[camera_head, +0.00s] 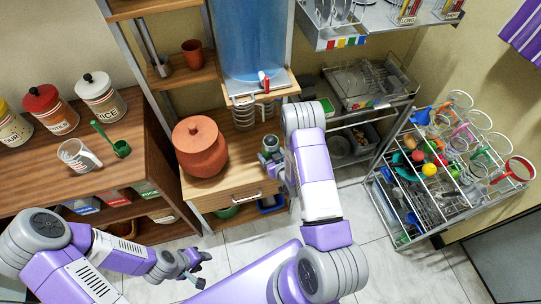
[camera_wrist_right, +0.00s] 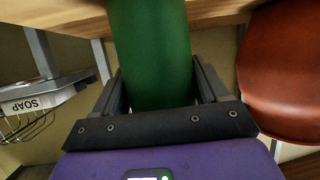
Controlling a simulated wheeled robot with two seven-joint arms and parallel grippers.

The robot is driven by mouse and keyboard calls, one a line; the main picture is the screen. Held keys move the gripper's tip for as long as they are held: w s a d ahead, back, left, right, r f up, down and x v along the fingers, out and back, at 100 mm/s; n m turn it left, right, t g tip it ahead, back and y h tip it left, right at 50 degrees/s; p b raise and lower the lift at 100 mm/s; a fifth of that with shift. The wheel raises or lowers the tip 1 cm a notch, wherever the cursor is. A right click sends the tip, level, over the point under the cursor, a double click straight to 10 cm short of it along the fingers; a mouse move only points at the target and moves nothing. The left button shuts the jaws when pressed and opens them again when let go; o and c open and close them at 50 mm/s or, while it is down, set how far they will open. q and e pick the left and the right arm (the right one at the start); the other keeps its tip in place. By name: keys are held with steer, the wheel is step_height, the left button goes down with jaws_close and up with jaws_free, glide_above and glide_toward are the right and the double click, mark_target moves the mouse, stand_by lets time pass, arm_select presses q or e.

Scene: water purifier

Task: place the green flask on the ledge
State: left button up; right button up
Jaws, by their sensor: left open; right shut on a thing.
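The green flask (camera_wrist_right: 150,50) fills the upper middle of the right wrist view, between the two dark fingers of my right gripper (camera_wrist_right: 160,88), which is shut on it. In the head view only a small part of the flask (camera_head: 270,142) shows, beside my right forearm, which hides much of that gripper. A wooden ledge (camera_head: 285,84) juts out below the blue water tank, just behind the flask. A wooden edge (camera_wrist_right: 50,12) also crosses the top of the wrist view; I cannot tell which surface it belongs to. My left gripper (camera_head: 192,267) is open and empty, low over the floor.
A terracotta pot (camera_head: 200,146) stands on the wooden cabinet left of the flask. A red tap (camera_head: 264,82) is at the tank's foot. A wire rack (camera_head: 450,170) of glasses and utensils stands right. Jars and a measuring cup (camera_head: 76,154) stand on the left counter.

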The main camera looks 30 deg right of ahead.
steer(key=shift+r, duration=0.1)
steer(key=shift+f, duration=0.2)
steer(key=o, duration=1.2)
steer(key=shift+r, duration=0.1)
